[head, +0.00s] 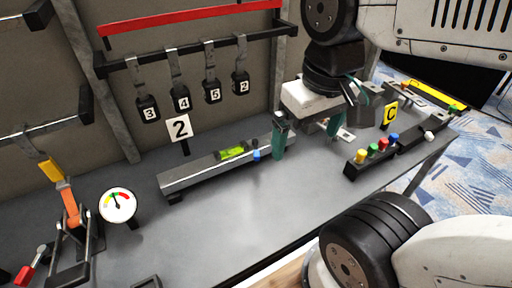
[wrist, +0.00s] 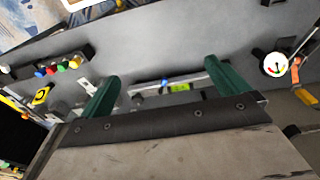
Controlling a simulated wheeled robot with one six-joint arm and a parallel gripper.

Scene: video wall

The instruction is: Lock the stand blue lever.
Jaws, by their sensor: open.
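Whether the lever is locked is too small to tell. In the wrist view the blue lever (wrist: 165,85) shows between my fingers, next to the green vial (wrist: 181,87). My gripper (head: 306,138) has green fingers, open and empty. One finger overlaps the rail's right end in the head view; contact cannot be told. My gripper also shows in the wrist view (wrist: 162,72).
A block with yellow, green, red and blue knobs (head: 371,155) stands to the right by sign C (head: 390,114). A round gauge (head: 117,205) and orange clamp (head: 70,203) stand at left. Numbered black tags (head: 182,98) hang behind.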

